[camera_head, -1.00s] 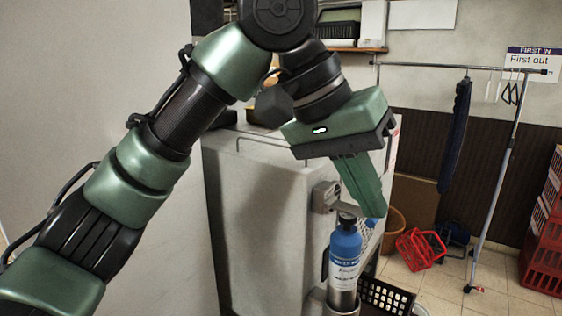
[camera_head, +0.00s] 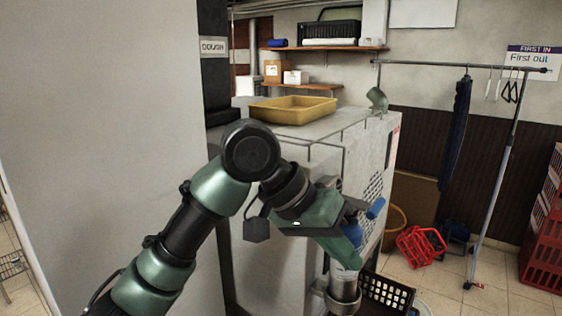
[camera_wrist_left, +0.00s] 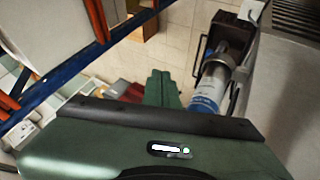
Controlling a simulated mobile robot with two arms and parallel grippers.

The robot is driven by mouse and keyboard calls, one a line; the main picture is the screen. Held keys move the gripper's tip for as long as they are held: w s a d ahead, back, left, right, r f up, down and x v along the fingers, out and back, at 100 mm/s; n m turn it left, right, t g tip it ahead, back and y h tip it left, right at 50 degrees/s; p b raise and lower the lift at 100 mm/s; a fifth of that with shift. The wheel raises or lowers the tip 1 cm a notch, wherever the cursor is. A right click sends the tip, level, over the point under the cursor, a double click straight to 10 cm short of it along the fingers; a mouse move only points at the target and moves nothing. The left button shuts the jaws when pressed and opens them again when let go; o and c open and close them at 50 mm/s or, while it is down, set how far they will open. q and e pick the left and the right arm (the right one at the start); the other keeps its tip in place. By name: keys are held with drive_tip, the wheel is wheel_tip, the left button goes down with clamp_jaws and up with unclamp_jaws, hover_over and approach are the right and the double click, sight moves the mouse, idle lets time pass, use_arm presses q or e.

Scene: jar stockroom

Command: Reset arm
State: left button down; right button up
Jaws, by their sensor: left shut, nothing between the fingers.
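My left arm comes in from the lower left in the head view and is bent at the elbow. My left gripper (camera_head: 350,242) points down and to the right, in front of the large grey cabinet. Its green fingers are together and empty; they also show in the left wrist view (camera_wrist_left: 162,88). A blue and silver cylinder (camera_head: 344,284) stands in a holder at the cabinet's side, partly hidden behind the gripper. In the left wrist view the cylinder (camera_wrist_left: 208,92) is right of the fingers, with a gap between them. My right gripper is out of view.
A yellow tray (camera_head: 292,112) sits on the grey cabinet (camera_head: 330,133). A black crate (camera_head: 386,294) and red baskets (camera_head: 420,246) are on the floor. A clothes rail (camera_head: 498,180) and stacked red crates (camera_head: 543,235) stand at right. Tiled floor between them is clear.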

use_arm(q)
drive_tip(key=s+a+f+n+t, duration=0.1)
drive_tip(key=a+f, duration=0.3)
drive_tip(key=f, duration=0.5)
drive_tip(key=s+a+f+n+t, duration=0.1)
drive_tip(key=a+f+n, duration=0.15)
drive_tip(key=f, duration=0.65)
drive_tip(key=s+a+f+n+t, duration=0.1)
drive_tip(key=a+f, duration=0.4)
drive_tip(key=f, duration=0.4)
drive_tip(key=s+a+f+n+y, duration=0.1)
drive_tip(key=s+a+f+y, duration=0.4)
drive_tip(key=s+a, duration=0.4)
drive_tip(key=s+a+f+y, duration=0.2)
drive_tip(key=s+a+f, duration=0.5)
drive_tip(key=s+a, duration=0.25)
wheel_tip(320, 180, down, 27)
drive_tip(key=g+b, duration=0.1)
drive_tip(key=g, duration=0.1)
drive_tip(key=s+a+f, duration=0.1)
drive_tip(key=s+f, duration=0.8)
drive_tip(key=s+a+f+b, duration=0.1)
drive_tip(key=s+a+f, duration=0.1)
drive_tip(key=s+f, duration=0.7)
drive_tip(key=shift+a+g+y, duration=0.25)
drive_tip(key=shift+g+y, duration=0.05)
drive_tip(key=shift+g, duration=0.1)
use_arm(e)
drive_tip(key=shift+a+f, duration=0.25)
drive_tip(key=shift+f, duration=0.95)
